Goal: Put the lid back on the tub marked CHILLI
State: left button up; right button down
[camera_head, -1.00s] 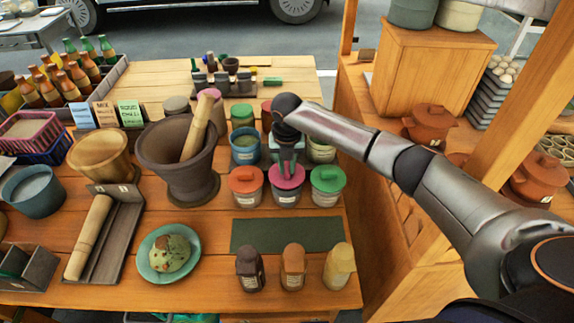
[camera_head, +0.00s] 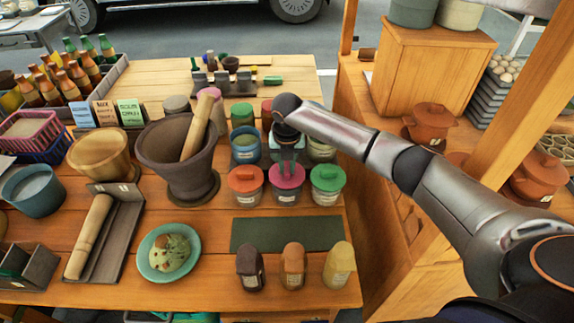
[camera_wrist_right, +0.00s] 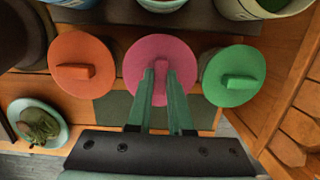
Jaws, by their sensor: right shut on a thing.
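The pink lid (camera_head: 287,176) is over a clear tub (camera_head: 286,197) with a small pale label, in the middle of a row of three tubs. My right gripper (camera_head: 286,162) comes down from above and is shut on the lid's raised grip. In the right wrist view the pink lid (camera_wrist_right: 160,72) lies flat between the fingertips (camera_wrist_right: 161,74) and hides the tub under it. The lid looks level and centred on the tub; I cannot tell whether it is fully seated. The label's writing is too small to read. My left gripper is not in view.
A tub with an orange lid (camera_head: 246,178) stands left of it and one with a green lid (camera_head: 327,177) right. More tubs, including a blue one (camera_head: 245,147), stand behind.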

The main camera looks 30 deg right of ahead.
jog(key=shift+c, duration=1.3)
grip_release()
jog(key=shift+r, duration=0.1)
jog(key=shift+r, duration=3.4)
grip_shut()
jog(key=shift+f, duration=0.2)
